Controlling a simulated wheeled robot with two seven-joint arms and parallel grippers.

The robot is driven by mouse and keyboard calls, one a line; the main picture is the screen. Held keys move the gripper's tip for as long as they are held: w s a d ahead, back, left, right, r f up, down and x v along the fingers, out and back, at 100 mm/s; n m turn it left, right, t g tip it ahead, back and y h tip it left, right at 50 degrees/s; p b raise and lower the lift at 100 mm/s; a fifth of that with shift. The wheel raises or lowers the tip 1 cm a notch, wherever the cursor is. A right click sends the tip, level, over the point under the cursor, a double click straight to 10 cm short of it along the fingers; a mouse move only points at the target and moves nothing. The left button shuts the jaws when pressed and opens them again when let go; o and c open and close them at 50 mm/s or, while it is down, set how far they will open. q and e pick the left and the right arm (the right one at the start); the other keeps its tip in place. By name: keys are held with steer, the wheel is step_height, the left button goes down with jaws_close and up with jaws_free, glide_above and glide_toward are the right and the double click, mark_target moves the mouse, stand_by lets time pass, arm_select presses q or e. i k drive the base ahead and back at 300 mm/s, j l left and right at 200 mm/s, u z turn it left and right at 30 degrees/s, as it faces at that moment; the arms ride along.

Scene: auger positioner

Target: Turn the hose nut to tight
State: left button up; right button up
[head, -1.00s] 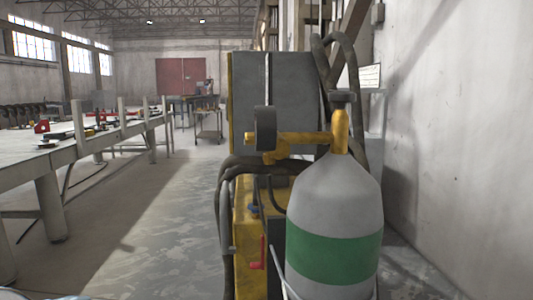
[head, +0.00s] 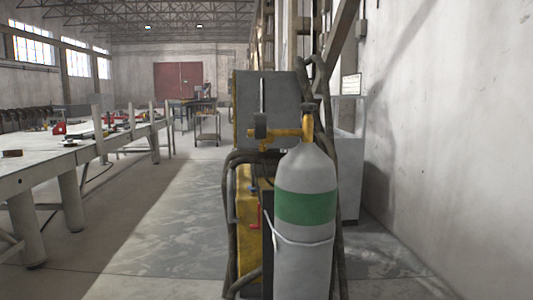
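A grey gas cylinder (head: 304,245) with a green band stands upright at the right of centre in the head view. Dark hoses (head: 231,215) run down the left side of the machine. I cannot single out the hose nut; it is too small or hidden. Neither of my grippers is in view.
A yellow and grey machine (head: 278,95) stands right behind the cylinder. A long workbench (head: 35,170) with tools runs along the left. A bare wall (head: 430,150) closes the right side. The floor (head: 165,230) between bench and machine is clear.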

mark_target(264, 148)
steer(key=z, duration=0.4)
steer(key=k+z, duration=0.1)
steer(key=z, duration=0.3)
steer(key=l+z, duration=0.1)
steer(key=z, duration=0.35)
steer(key=k+z, duration=0.1)
steer(key=z, duration=0.3)
steer(key=l+z, duration=0.15)
steer(key=z, duration=0.25)
steer(key=k+j+z, duration=0.15)
steer(key=j, duration=0.3)
steer(key=k+j+z, duration=0.15)
steer(key=j, duration=0.25)
steer(key=k+j+z, duration=0.15)
steer(key=j, duration=0.3)
steer(key=k+j+z, duration=0.15)
steer(key=j, duration=0.25)
steer(key=k+j+z, duration=0.15)
steer(key=j, duration=0.2)
steer(key=k+j+z, duration=0.15)
steer(key=j, duration=0.25)
steer(key=k, duration=0.05)
